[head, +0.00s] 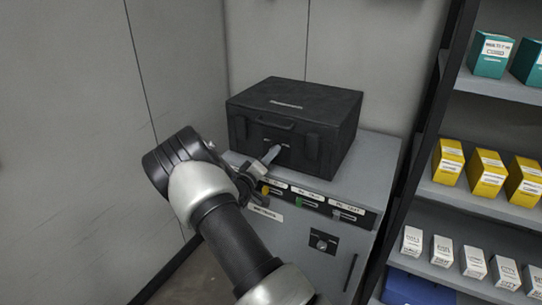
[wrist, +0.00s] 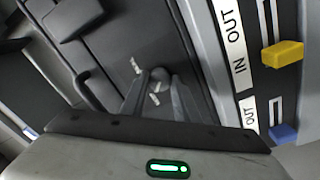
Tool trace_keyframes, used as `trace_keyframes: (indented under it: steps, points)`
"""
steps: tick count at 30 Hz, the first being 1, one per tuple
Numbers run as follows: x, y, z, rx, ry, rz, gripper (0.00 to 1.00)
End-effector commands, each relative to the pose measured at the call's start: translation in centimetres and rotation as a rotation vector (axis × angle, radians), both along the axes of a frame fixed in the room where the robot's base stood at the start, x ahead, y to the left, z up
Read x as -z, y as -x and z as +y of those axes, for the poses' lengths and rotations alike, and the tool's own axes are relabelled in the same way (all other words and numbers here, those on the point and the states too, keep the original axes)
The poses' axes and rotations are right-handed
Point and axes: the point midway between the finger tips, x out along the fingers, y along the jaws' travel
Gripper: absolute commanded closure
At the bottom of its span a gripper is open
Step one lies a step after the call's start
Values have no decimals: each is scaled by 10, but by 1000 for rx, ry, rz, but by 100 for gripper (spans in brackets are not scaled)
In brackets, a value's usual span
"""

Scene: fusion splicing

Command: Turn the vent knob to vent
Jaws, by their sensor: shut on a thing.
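The vent knob (wrist: 160,75) is a small dark round knob low on the front of a black case (head: 295,105). My gripper (wrist: 160,92) is shut on the knob, with a finger on each side of it in the wrist view. Small white marks lie beside the knob on the case front; I cannot read them or tell which way the knob points. In the head view my gripper (head: 270,155) reaches the case's lower front from the left and hides the knob.
The case stands on a grey cabinet (head: 372,160). Below it is a row of labelled slides with coloured tabs, including a yellow tab (wrist: 283,53) and a blue tab (wrist: 284,133) close to my gripper. A shelf with boxes (head: 486,170) stands at the right. Walls are behind and left.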

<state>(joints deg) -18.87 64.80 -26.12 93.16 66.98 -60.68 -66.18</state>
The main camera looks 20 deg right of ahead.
Motion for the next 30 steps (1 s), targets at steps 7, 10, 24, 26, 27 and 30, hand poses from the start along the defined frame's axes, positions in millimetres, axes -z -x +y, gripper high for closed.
trace_keyframes:
  steps: [7, 10, 24, 26, 27, 30]
  points:
    - [2, 1, 0, 0, -1, 3, 64]
    - [1, 1, 0, 0, -1, 3, 54]
    - [0, 13, 19, -3, -1, 3, 54]
    - [0, 21, 28, -3, 0, 2, 54]
    - [1, 26, 36, -4, -1, 2, 54]
    - [2, 42, 56, -4, -1, 4, 54]
